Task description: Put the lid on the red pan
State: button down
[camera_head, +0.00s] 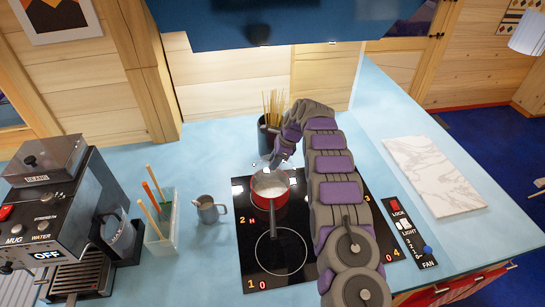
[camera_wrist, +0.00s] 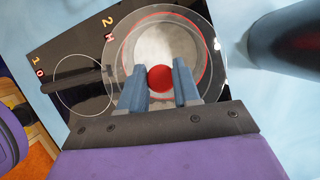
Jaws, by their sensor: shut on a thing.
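The red pan (camera_head: 270,204) stands on the black cooktop, on the rear left burner area, with pale contents inside. In the wrist view the pan (camera_wrist: 207,62) shows as a red ring beneath the clear glass lid (camera_wrist: 220,68), with its dark handle pointing left. My gripper (camera_wrist: 160,84) is shut on the lid's red knob (camera_wrist: 159,77). The lid's outline surrounds the pan's rim and looks nearly centred on it; I cannot tell whether they touch. In the head view my gripper (camera_head: 276,161) is just behind the pan, and the lid is hard to make out.
A dark holder of spaghetti (camera_head: 268,138) stands close behind the pan. A small grey pitcher (camera_head: 208,210), a utensil container (camera_head: 160,228) and a coffee machine (camera_head: 65,215) stand to the left. A marble board (camera_head: 433,175) lies on the right counter. The front burner is bare.

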jog(key=shift+a, duration=1.3)
jog(key=shift+d+r+p, duration=0.1)
jog(key=shift+d+p, duration=0.35)
jog(key=shift+p, duration=0.05)
jog(key=shift+d+f, duration=0.45)
jog(key=shift+f, duration=0.2)
notch_tip(320, 180, down, 6)
jog(key=shift+a+r, duration=0.1)
jog(key=shift+a, duration=0.05)
jog(key=shift+a, duration=0.1)
jog(key=shift+a+f, duration=0.3)
jog(key=shift+a, duration=0.2)
